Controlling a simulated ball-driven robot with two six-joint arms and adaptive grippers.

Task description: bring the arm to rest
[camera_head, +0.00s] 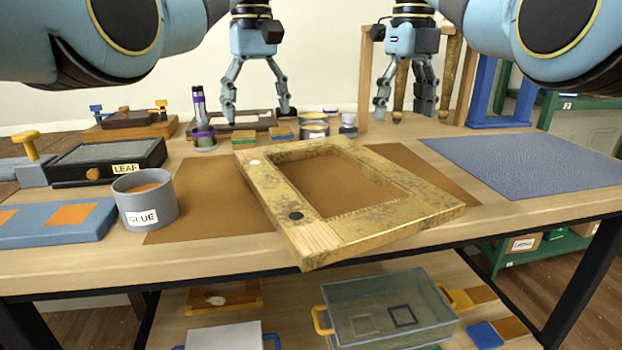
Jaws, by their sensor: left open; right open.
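My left gripper (257,112) hangs open and empty above the back of the workbench, its fingers spread and pointing down. My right gripper (403,112) hangs open to the right of it, in front of the wooden posts at the back. Both are apart from the gilt frame (396,232), which lies tilted across the brown mat (200,205) and reaches the bench's front edge. The frame has worn gilding, a bare wood patch at its near left corner, a dark disc and a pale disc. Both arms come in from the top corners.
A grey glue pot (146,207), a leaf box (108,160) and a blue pad (50,222) stand at the left. A purple-banded bottle (202,125) and small jars (315,127) stand at the back. A blue-grey mat (530,162) lies clear at right. A glass bin (390,305) sits on the lower shelf.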

